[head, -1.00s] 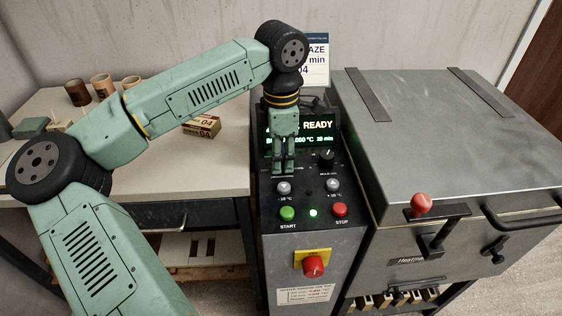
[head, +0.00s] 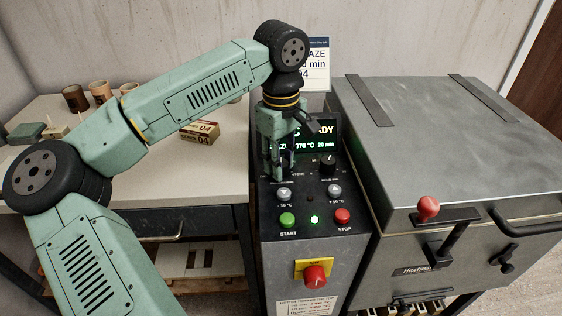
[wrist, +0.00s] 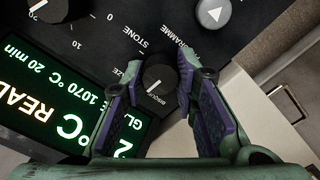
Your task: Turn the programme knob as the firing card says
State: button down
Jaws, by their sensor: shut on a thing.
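My gripper (head: 280,172) points down at the left of the control panel. In the wrist view its two purple-padded fingers are shut on the dark programme knob (wrist: 161,73), one on each side. The knob has a white pointer line; "STONE" and "PROGRAMME" are printed beside it, other labels are partly covered. In the head view my gripper hides the knob. The green-lit display (head: 322,137) reads about 1070 °C and 20 min, also in the wrist view (wrist: 50,100). The firing card (head: 318,72) stands behind, partly hidden by my wrist; "AZE", "min" and "04" show.
A second knob (head: 328,163) sits right of my gripper. Two grey buttons, a green START button (head: 287,220) and a red STOP button (head: 343,216) lie in front. The kiln (head: 430,140) is at right; a table (head: 110,160) with pots is at left.

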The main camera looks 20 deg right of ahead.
jog(key=shift+m, duration=2.3)
jog(key=c, duration=1.2)
grip_release()
jog(key=shift+c, duration=0.2)
notch_tip(320, 180, up, 12)
